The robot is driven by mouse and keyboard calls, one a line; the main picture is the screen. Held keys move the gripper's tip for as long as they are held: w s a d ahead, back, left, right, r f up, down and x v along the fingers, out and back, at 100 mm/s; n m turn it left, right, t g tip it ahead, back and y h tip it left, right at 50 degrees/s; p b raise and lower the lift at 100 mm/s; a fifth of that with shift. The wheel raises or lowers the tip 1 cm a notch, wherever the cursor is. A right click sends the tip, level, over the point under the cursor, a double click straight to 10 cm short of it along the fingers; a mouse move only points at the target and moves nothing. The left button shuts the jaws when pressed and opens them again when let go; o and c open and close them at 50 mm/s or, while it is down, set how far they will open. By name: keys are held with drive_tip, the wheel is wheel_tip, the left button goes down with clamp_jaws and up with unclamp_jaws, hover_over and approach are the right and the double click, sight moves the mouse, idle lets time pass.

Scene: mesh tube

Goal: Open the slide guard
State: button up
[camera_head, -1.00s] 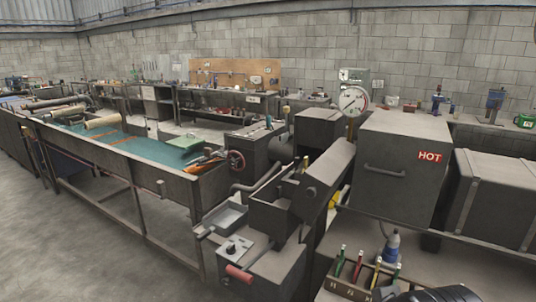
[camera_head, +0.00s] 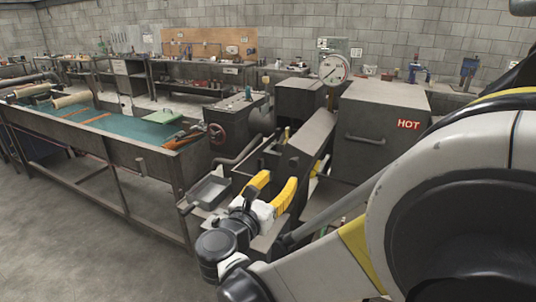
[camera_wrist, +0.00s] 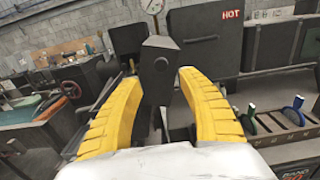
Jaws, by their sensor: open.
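The likely slide guard is a slanted dark metal cover (camera_head: 304,146) on the machine, left of the HOT box. My gripper (camera_head: 272,183) has two yellow fingers spread apart, in front of the lower machine. In the wrist view my gripper (camera_wrist: 160,80) has one finger on each side of the block, with gaps visible. I cannot tell how deep the block reaches between them. My gripper hides the machine's lower front.
A dark box marked HOT (camera_head: 378,120) stands right of the cover, with a gauge (camera_head: 334,69) behind it. Floor at left is clear.

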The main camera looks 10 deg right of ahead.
sight(293, 163)
drive_tip(key=b+x, duration=0.2)
drive_tip(key=x, duration=0.8)
drive_tip(key=shift+w+d, duration=0.2)
